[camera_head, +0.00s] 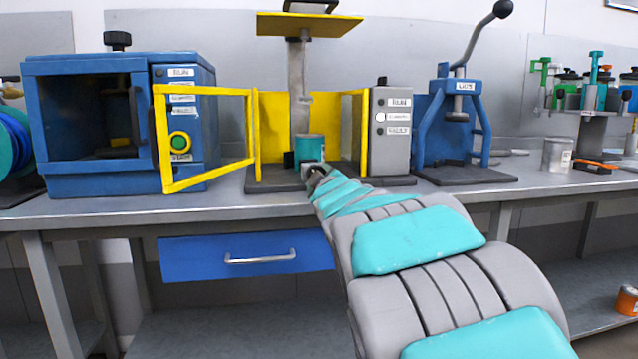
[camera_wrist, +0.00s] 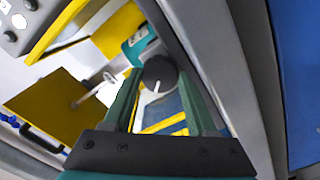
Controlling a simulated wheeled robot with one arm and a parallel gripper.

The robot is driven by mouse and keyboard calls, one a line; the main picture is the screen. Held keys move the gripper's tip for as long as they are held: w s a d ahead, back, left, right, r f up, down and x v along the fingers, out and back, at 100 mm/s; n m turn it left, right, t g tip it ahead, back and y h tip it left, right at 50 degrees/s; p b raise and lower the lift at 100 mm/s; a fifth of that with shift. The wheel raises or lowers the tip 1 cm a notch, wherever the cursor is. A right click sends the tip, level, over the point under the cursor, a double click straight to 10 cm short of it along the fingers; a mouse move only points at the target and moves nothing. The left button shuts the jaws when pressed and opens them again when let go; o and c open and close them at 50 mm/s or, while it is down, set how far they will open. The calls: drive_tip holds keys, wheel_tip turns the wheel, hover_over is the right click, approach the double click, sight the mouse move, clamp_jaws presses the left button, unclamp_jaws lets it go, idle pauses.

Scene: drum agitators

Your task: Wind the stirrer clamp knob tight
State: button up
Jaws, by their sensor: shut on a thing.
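The clamp knob (camera_wrist: 158,71) is a dark grey round knob with a white line on its face, in the wrist view. My gripper (camera_wrist: 160,82) has its two green fingers shut on it, one on each side. In the head view my gripper (camera_head: 316,170) reaches the front of the stirrer (camera_head: 299,85), a grey column with a yellow plate on top. A teal body (camera_head: 310,148) on the stirrer is just beyond my gripper and shows behind the knob in the wrist view (camera_wrist: 137,46). The knob is hidden in the head view.
Yellow guard panels (camera_head: 274,115) and a grey control box (camera_head: 391,125) flank the stirrer. A blue lever press (camera_head: 455,100) is to the right. The bench front (camera_head: 150,212) is clear.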

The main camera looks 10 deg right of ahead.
drive_tip(key=shift+f+m, duration=0.2)
drive_tip(key=shift+m, duration=0.5)
drive_tip(key=shift+m+b, duration=0.3)
drive_tip(key=shift+b, duration=0.05)
drive_tip(key=o, duration=1.4)
drive_tip(key=shift+c, duration=0.2)
drive_tip(key=shift+r, duration=0.1)
drive_tip(key=shift+s, duration=0.1)
drive_tip(key=shift+s+r, duration=0.1)
drive_tip(key=shift+s, duration=0.35)
drive_tip(key=s, duration=0.6)
drive_tip(key=shift+s+b, duration=0.3)
drive_tip(key=shift+s, duration=0.1)
